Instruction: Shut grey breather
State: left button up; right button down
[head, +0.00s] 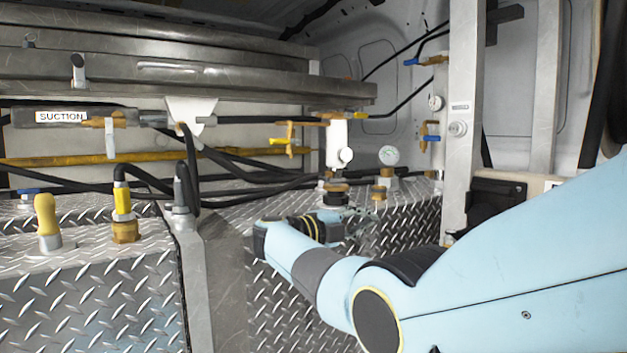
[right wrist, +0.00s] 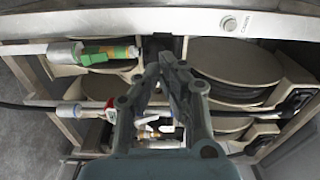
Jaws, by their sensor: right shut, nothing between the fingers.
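My right gripper (head: 350,222) reaches in from the right over the front of the right diamond-plate tank. In the right wrist view its dark fingers (right wrist: 166,62) come together at the tips, with nothing held. Black and brass caps (head: 335,194) stand on the tank top just behind the gripper. A grey fitting with a black bent hose (head: 182,200) stands further left, apart from the gripper. I cannot tell for certain which fitting is the grey breather. My left gripper is not in view.
A yellow-handled knob (head: 46,216) and a brass fitting with a yellow collar (head: 123,215) stand on the left tank. A metal post (head: 462,120) stands at right. Hose reels (right wrist: 235,72) fill the right wrist view.

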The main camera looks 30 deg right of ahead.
aim_at(323, 180)
jog(key=i, duration=1.5)
